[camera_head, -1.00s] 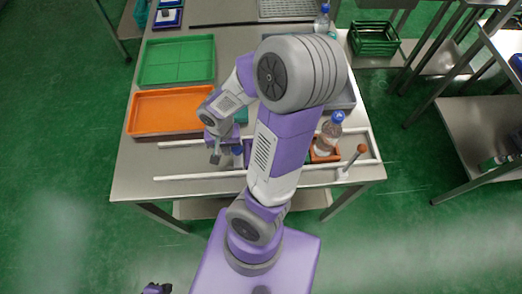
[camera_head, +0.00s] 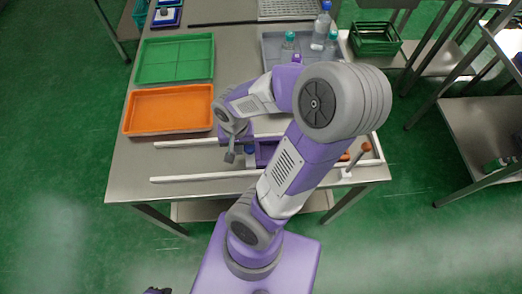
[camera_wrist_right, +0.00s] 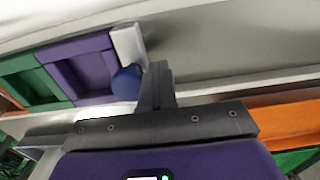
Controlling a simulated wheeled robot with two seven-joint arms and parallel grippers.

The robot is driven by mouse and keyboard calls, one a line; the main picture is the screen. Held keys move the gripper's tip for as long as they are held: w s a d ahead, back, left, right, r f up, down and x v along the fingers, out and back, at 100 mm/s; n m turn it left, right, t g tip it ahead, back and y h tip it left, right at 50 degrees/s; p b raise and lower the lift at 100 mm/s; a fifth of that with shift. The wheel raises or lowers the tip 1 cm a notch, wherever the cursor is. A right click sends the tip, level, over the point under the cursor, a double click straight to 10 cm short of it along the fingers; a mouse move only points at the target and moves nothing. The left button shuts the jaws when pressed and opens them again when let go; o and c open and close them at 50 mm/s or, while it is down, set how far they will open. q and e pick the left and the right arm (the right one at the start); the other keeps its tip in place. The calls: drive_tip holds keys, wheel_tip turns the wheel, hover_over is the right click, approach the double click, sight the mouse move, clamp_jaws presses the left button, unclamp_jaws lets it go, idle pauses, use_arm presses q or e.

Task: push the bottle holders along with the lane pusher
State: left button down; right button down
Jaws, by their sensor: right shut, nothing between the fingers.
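The lane is framed by two white rails (camera_head: 200,178) along the table's front. The lane pusher is a white block (camera_wrist_right: 128,45) with a blue knob (camera_wrist_right: 127,82); the knob also shows in the head view (camera_head: 249,149). Right of it in the head view is a purple bottle holder (camera_head: 265,152). A green holder (camera_wrist_right: 30,82) adjoins the purple one in the wrist view. My right gripper (camera_head: 230,156) is shut and empty, its fingers (camera_wrist_right: 157,85) close beside the knob; contact is unclear. My arm hides most of the lane's right part. A dark bit of my left gripper (camera_head: 157,291) shows at the bottom edge.
An orange tray (camera_head: 168,110) and a green tray (camera_head: 176,60) lie behind the lane on the left. A grey tray (camera_head: 271,50) with several bottles stands at the back right. The lane's left part is clear.

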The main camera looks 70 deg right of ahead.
sight(250, 147)
drive_tip(key=shift+s+d+b, duration=0.2)
drive_tip(key=shift+s+d, duration=0.15)
drive_tip(key=shift+s, duration=0.45)
drive_tip(key=shift+s+d+b, duration=0.15)
drive_tip(key=shift+s+d, duration=0.15)
drive_tip(key=shift+s, duration=0.5)
drive_tip(key=shift+s+d, duration=0.3)
drive_tip(key=shift+s, duration=0.4)
drive_tip(key=shift+s+d, duration=0.3)
drive_tip(key=shift+s, duration=0.35)
drive_tip(key=shift+s+d, duration=0.3)
drive_tip(key=shift+s, duration=0.4)
wheel_tip(250, 147, up, 8)
drive_tip(key=w+p, duration=0.2)
drive_tip(key=p, duration=0.5)
drive_tip(key=shift+a+p, duration=0.35)
drive_tip(key=shift+a, duration=0.05)
drive_tip(key=shift+r, duration=0.1)
